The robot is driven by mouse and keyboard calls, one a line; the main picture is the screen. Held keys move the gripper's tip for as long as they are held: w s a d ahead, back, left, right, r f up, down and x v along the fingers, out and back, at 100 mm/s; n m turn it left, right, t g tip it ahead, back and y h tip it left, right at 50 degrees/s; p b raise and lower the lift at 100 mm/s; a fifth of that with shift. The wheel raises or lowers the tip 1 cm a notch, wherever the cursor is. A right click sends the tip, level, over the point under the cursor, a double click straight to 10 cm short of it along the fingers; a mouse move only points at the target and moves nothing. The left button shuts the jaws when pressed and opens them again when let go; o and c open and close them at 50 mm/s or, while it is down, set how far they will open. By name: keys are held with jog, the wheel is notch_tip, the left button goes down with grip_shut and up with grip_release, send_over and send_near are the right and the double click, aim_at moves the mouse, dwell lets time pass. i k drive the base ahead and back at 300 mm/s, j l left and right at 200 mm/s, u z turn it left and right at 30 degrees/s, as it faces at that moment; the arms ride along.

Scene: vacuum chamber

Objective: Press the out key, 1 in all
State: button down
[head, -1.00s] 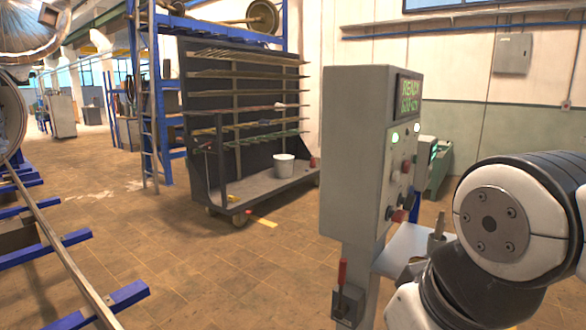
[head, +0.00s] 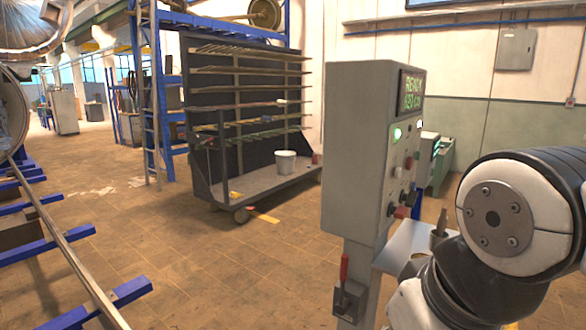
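A grey control box (head: 355,150) stands on a post right of centre in the head view. Its key face is turned to the right and shows only at a steep slant. A green-lettered display (head: 411,91) at the top reads READY, with a smaller line that I cannot read surely. Below it are a lit green lamp (head: 397,134), a lit whitish one (head: 419,124), a red knob or button (head: 408,163) and a red part (head: 402,212) lower down. I cannot tell which one is the out key. My arm fills the lower right; my gripper does not show.
A red-handled lever (head: 344,270) is on the post. A small shelf (head: 398,252) juts out beside it, close to my arm. A wheeled rack (head: 235,190) with a white bucket (head: 285,162) stands behind. Blue-ended rails (head: 75,245) lie at left. The floor between is clear.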

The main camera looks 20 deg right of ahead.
aim_at(398, 172)
jog(key=i+j, duration=0.15)
jog(key=i, duration=0.85)
jog(key=l+z, duration=0.05)
